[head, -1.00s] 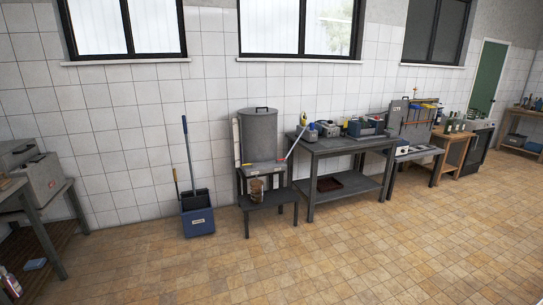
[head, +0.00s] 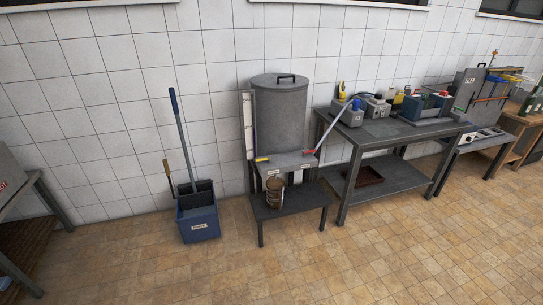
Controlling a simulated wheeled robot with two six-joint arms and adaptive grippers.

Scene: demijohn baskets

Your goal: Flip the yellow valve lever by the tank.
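The grey lidded tank (head: 278,112) stands on a dark stand (head: 296,202) against the tiled wall. The small yellow lever (head: 262,159) is at the front left of the tank's base ledge, beside a pale upright strip. A red lever (head: 309,152) is at the front right of the same ledge. A brown, basket-like container (head: 275,192) stands on the stand's lower shelf below the ledge. Neither of my grippers is in view.
A blue bucket (head: 198,218) with long handles stands on the floor left of the stand. A grey workbench (head: 385,132) with tools and boxes is close on the right. Another table (head: 40,190) is at the far left. The tiled floor (head: 330,265) in front is clear.

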